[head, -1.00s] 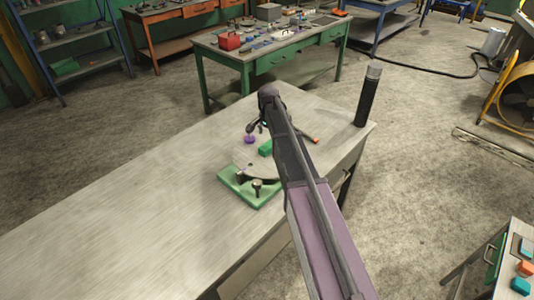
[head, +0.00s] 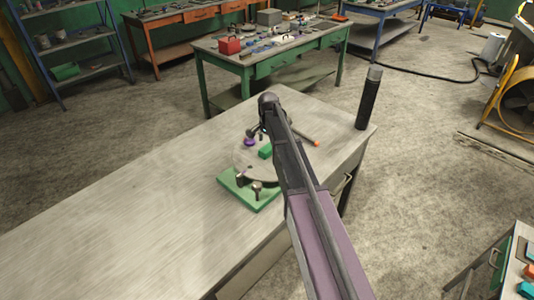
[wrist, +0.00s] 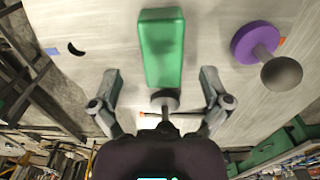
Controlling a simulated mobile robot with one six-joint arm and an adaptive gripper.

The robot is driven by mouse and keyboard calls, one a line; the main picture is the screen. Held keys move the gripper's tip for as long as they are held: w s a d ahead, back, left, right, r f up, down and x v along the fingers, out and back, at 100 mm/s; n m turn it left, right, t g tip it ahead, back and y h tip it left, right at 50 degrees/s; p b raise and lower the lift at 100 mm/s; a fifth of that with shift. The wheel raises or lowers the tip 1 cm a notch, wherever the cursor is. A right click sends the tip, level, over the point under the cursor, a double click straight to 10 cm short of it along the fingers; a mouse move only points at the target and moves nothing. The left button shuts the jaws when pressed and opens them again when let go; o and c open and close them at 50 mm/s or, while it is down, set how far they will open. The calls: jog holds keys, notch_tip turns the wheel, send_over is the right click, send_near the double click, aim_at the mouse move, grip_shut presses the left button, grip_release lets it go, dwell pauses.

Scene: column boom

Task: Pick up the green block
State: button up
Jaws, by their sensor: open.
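The green block (head: 265,151) lies on a round grey turntable (head: 246,164) with a green base, on the long workbench. In the wrist view the green block (wrist: 161,48) is long and upright in the picture, at the top centre. My gripper (wrist: 160,80) is open, with one finger to each side of the block's lower end. The fingers look apart from the block, and nothing is between them in a grip. In the head view my gripper (head: 260,128) is small and dark, just beyond the block, partly hidden by my arm.
A purple knob (head: 249,142) stands beside the block; in the wrist view the purple disc (wrist: 257,42) with a dark ball is right of it. A dark post (head: 257,188) is at the turntable's front. A black cylinder (head: 368,98) stands at the bench's far right corner. The bench's left is clear.

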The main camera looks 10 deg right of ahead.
aim_at(268, 148)
jog(key=shift+f+b, duration=1.95)
jog(key=shift+f, duration=0.25)
jog(key=c, duration=1.3)
